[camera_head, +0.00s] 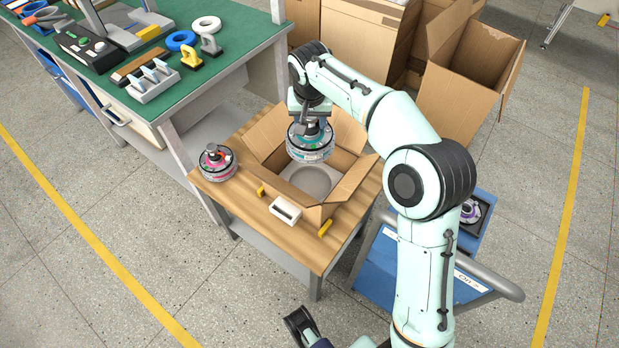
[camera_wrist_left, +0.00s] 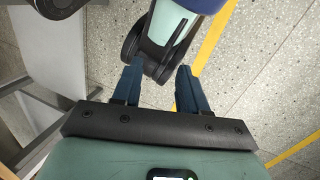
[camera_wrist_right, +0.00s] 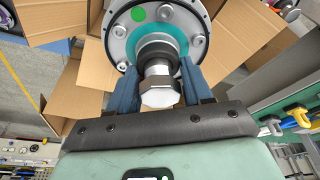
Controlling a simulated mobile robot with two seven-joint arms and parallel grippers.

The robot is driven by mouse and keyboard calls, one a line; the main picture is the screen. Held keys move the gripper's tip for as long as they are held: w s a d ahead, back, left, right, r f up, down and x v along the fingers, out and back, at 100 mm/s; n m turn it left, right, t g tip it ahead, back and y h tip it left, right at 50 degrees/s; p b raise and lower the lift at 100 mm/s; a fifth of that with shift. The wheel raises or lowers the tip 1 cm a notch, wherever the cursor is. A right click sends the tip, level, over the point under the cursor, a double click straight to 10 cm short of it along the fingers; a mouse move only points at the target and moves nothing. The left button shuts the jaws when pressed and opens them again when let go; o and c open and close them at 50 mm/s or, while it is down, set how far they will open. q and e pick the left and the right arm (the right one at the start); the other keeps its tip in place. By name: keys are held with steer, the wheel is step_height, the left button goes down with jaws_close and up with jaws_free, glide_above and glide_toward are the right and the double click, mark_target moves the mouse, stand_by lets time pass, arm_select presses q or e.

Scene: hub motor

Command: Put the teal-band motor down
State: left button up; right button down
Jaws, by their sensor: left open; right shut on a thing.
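The teal-band motor (camera_head: 310,142) hangs over the open cardboard box (camera_head: 347,187) on the small wooden table. In the right wrist view the motor (camera_wrist_right: 186,44) shows its silver face, teal ring and a green dot. My right gripper (camera_head: 311,122) is shut on the motor's shaft, and its fingers show in the right wrist view (camera_wrist_right: 158,85). A round grey recess (camera_head: 311,181) shows in the box below the motor. My left gripper (camera_wrist_left: 160,75) is open and empty, above the floor and away from the table.
A pink-band motor (camera_head: 217,162) stands on the wooden table (camera_head: 238,199) left of the box. A white block (camera_head: 285,209) and yellow pieces (camera_head: 325,228) are at the box's front. A blue cart (camera_head: 382,262) holds a purple-ringed part (camera_head: 470,211). A green workbench (camera_head: 221,40) stands at the left.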

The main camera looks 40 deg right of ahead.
mark_target(310, 152)
steer(key=shift+w+f, duration=0.1)
steer(key=shift+f, duration=0.2)
arm_select(q)
steer(key=w+a+f+t+y+b, duration=0.1)
steer(key=w+a+f+b, duration=0.3)
steer(key=w, duration=0.4)
step_height(310, 152, down, 2)
steer(key=shift+w+f+n+t+b, duration=0.15)
steer(key=shift+n+t+b, duration=0.35)
steer(key=shift+t, duration=0.4)
arm_select(e)
step_height(310, 152, down, 19)
steer(key=shift+f, duration=0.1)
steer(key=shift+f, duration=0.15)
steer(key=shift+c, duration=2.4)
jaws_free()
steer(key=shift+f, duration=0.1)
arm_select(q)
steer(key=shift+m+g, duration=0.3)
steer(key=shift+g, duration=0.4)
steer(key=s+r, duration=0.1)
steer(key=s+d+r+p, duration=0.1)
steer(key=s, duration=0.1)
steer(key=s+d+r+p, duration=0.1)
steer(key=shift+s+d, duration=0.15)
arm_select(e)
steer(key=v, duration=1.2)
steer(key=shift+a, duration=0.1)
